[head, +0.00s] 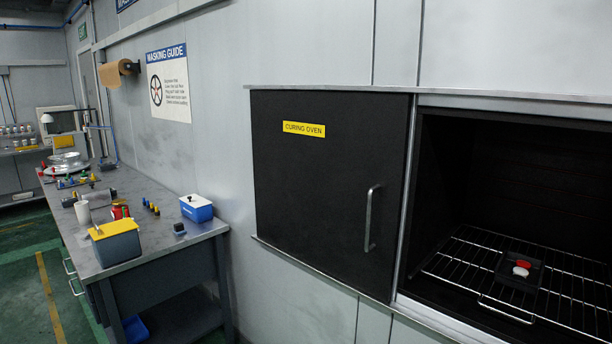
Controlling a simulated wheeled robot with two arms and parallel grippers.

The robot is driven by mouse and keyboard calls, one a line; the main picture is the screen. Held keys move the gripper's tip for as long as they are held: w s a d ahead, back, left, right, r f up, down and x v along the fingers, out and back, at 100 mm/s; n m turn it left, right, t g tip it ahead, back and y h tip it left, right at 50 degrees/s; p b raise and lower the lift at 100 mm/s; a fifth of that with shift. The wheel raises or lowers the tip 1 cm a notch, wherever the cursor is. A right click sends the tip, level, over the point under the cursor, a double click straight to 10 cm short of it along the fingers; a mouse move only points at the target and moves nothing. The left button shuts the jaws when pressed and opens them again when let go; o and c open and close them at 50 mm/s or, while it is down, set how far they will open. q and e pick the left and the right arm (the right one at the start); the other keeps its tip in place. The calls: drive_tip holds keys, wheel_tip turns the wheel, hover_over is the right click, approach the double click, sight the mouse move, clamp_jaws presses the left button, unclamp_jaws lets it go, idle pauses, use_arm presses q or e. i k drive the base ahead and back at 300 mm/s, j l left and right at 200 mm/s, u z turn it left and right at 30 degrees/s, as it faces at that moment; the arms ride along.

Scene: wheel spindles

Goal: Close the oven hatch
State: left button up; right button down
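The curing oven's hatch (320,210) is a dark sliding panel on the wall. It carries a yellow "CURING OVEN" label (304,129) and a vertical metal bar handle (371,218) near its right edge. The hatch stands to the left of the oven opening (520,170), and the opening is uncovered. Inside, a wire rack (465,265) holds a small black tray (538,275) with a red and a white piece in it. Neither of my grippers is in view.
Metal rails run above (330,88) and below (320,272) the hatch. A grey workbench (150,235) at left holds a yellow-topped bin (115,243), a blue box (196,210) and several small items. Green floor (25,270) is clear at far left.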

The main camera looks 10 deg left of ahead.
sight(330, 166)
drive_tip(key=i+j+u, duration=0.15)
drive_tip(key=i+j, duration=0.6)
drive_tip(key=i+j+u, duration=0.2)
drive_tip(key=i+j, duration=0.65)
drive_tip(key=i+j+u, duration=0.15)
drive_tip(key=i+j, duration=0.5)
drive_tip(key=i, duration=0.2)
